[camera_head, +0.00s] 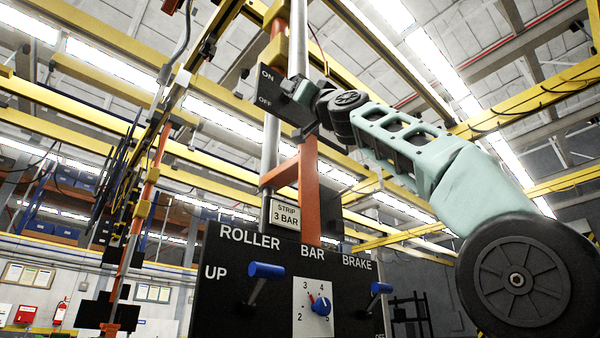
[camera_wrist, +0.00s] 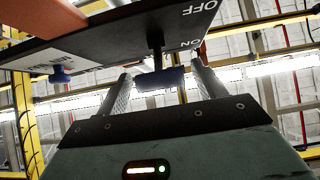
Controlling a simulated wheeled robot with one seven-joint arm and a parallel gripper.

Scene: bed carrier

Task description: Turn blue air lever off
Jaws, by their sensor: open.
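The blue air lever (camera_wrist: 160,78) shows in the wrist view as a dark blue handle on a thin stem from a black panel. It lies nearer the panel's ON mark than its OFF mark. My gripper (camera_wrist: 161,70) is open, with one finger on each side of the handle; I cannot tell whether either finger touches it. In the head view, the ON/OFF panel (camera_head: 273,88) is high up, ON above OFF, and my gripper (camera_head: 307,104) is at its right side. My gripper and wrist hide the lever there.
Below is a black control panel (camera_head: 225,310) with a blue roller lever (camera_head: 266,271), a blue bar knob (camera_head: 321,305) and a blue brake lever (camera_head: 381,288). An orange post (camera_head: 308,190) and a "STRIP 3 BAR" sign (camera_head: 285,215) stand between the panels.

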